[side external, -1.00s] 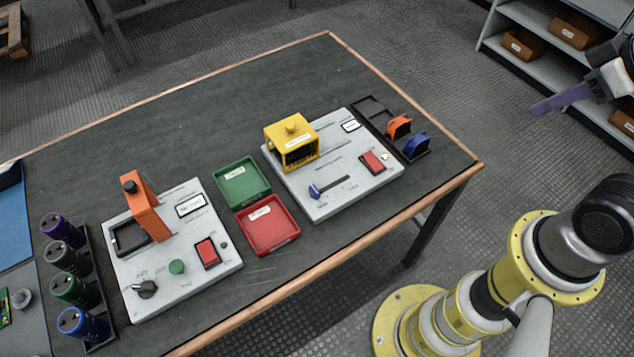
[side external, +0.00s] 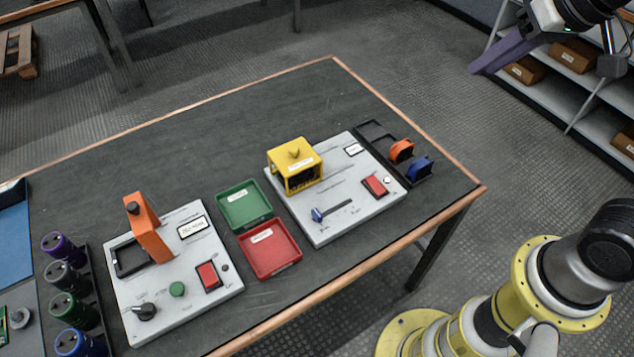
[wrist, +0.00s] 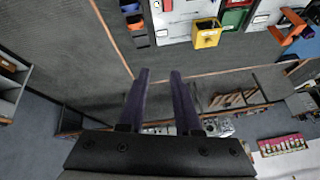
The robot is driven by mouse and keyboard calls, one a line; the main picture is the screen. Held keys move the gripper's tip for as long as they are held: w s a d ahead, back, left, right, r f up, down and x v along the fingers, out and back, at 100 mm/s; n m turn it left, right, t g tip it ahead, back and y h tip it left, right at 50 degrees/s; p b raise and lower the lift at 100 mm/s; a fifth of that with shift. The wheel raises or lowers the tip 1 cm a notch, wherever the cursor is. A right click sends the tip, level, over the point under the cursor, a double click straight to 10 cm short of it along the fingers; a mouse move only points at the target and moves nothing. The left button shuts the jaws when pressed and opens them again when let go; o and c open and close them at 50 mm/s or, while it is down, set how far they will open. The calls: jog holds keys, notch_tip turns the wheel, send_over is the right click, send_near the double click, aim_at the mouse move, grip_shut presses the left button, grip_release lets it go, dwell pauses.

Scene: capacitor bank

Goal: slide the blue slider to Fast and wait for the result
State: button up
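The blue slider (side external: 318,214) sits at the left end of its slot on the grey right-hand panel (side external: 322,233). The small labels along the slot are too small to read. A small white display (side external: 354,149) is on the same panel, its content unreadable. My gripper (wrist: 160,74) is high above the floor beyond the table's right side, well away from the slider. Its two purple fingers stand apart with nothing between them in the wrist view. In the side view, only part of it shows at the top right. The slider cannot be made out in the wrist view.
The right panel also carries a yellow housing (side external: 294,172) and a red switch (side external: 375,185). Green (side external: 243,204) and red (side external: 270,250) trays lie left of it. Orange (side external: 401,150) and blue (side external: 420,168) parts stand in a black rack at its right. The table's far area is clear.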

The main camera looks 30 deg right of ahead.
jog(key=w+a+f+g, duration=0.2)
jog(key=w+a+f, duration=0.2)
jog(key=w+a, duration=0.45)
jog(key=n+g, duration=0.3)
jog(key=g, duration=0.1)
send_over(317, 212)
notch_tip(317, 212, down, 23)
jog(key=shift+h, duration=0.3)
jog(key=shift+f, duration=4.35)
grip_shut()
